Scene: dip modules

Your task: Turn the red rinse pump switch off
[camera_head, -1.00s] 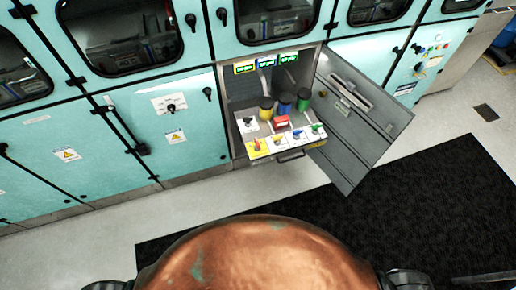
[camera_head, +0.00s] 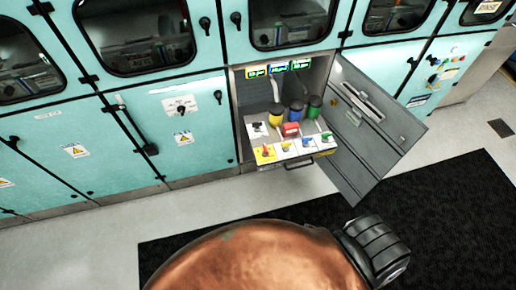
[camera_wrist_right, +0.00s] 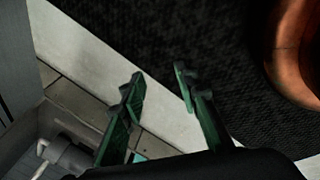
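An open cabinet bay has a pulled-out shelf with a front row of small coloured switches. A red switch (camera_head: 266,149) stands on a yellow plate at the left end of that row. A red block (camera_head: 291,129) sits behind the row. The labels are too small to read, and I cannot tell the switch's position. My right gripper (camera_wrist_right: 159,75) is open and empty in the right wrist view, its two green-padded fingers apart above the floor and dark mat. It does not show in the head view, so its distance from the switch cannot be told. My left gripper is not in view.
Yellow (camera_head: 276,113), blue (camera_head: 296,109) and green (camera_head: 314,106) capped containers stand behind the switches. A grey door (camera_head: 372,135) hangs open to the right of the bay. A black mat (camera_head: 450,205) covers the floor in front. Teal cabinets (camera_head: 180,100) line the wall.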

